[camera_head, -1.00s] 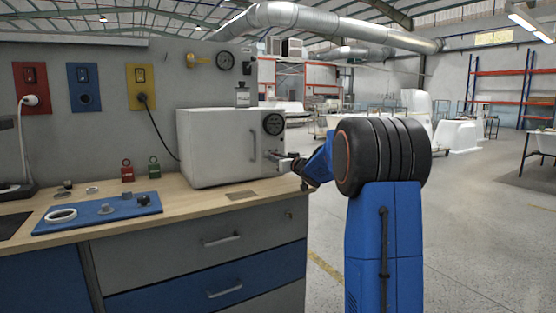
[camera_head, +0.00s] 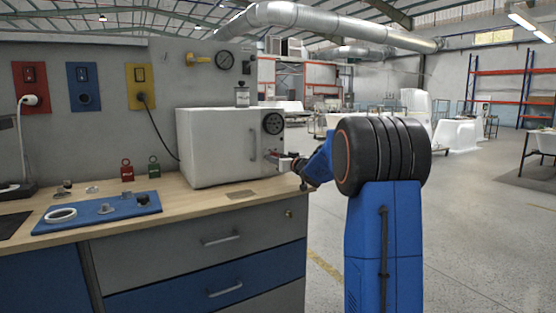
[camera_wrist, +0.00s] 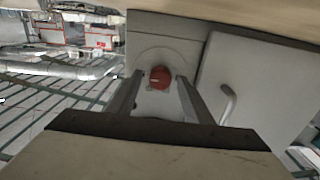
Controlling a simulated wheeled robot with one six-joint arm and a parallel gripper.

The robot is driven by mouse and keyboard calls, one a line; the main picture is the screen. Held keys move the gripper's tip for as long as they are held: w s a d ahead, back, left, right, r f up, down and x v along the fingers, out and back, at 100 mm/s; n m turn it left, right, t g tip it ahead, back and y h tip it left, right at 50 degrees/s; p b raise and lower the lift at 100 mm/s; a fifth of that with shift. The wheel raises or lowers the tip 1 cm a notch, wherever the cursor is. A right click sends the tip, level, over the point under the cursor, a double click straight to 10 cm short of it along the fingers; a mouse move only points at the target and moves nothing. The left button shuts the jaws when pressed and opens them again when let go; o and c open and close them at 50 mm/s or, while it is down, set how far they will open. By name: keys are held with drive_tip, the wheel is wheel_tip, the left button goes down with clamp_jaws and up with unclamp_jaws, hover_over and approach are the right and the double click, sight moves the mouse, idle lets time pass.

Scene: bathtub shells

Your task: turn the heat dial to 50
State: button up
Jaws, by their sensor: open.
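The heat dial is a red round knob (camera_wrist: 160,77) on the grey front panel of a white oven-like box (camera_head: 212,150). In the wrist view it sits between the two fingers of my gripper (camera_wrist: 158,80), which is open, with a finger on each side. I cannot tell whether the fingers touch it. In the head view my gripper (camera_head: 277,158) is at the lower right of the box's front, and the knob is not clear there. No scale numbers or pointer are readable.
The box has a door handle (camera_wrist: 228,103) beside the panel and a black round gauge (camera_head: 272,124) above my gripper. It stands on a wooden bench (camera_head: 215,195). A blue mat (camera_head: 130,212) with small parts, a red padlock-like piece (camera_head: 127,170) and a green one (camera_head: 154,167) lie left.

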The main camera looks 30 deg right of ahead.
drive_tip(key=s, duration=1.7)
drive_tip(key=shift+s, duration=0.2)
